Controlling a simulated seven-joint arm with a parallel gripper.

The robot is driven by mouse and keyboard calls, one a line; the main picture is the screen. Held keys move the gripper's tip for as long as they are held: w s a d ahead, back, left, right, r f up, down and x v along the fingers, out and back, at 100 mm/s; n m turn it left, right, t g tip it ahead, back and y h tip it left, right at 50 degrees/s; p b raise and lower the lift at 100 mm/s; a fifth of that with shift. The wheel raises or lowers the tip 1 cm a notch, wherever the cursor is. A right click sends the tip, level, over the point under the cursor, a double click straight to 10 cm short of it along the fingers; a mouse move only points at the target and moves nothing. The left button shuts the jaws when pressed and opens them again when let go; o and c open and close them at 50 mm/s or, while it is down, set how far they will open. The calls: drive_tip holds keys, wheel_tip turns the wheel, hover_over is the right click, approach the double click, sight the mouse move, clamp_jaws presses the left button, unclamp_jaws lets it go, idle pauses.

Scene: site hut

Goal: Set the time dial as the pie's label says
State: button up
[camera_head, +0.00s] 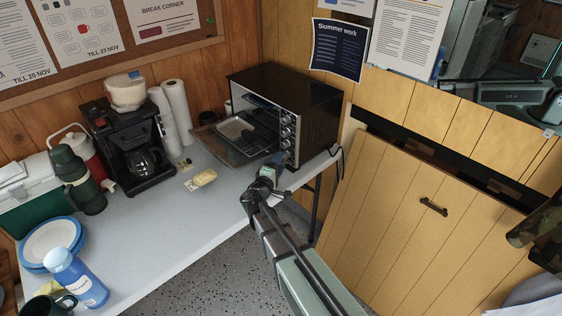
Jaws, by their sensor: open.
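A black toaster oven (310,118) stands at the back right of the table, its glass door (236,150) lowered open. Several silver knobs (286,132) run down the right side of its front; their markings are too small to read, so I cannot tell which is the time dial. A pale flat item (233,128) lies at the oven opening; I cannot tell if it is the pie. A yellowish item (203,178) lies on the table before the oven, with no readable label. My gripper (279,160) is open, just below the knobs; contact is unclear.
A green flask (78,180), blue-rimmed plates (52,240) and a blue bottle (78,280) are farther left. The middle of the white table (165,225) is clear.

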drive_tip(key=shift+v, duration=2.6)
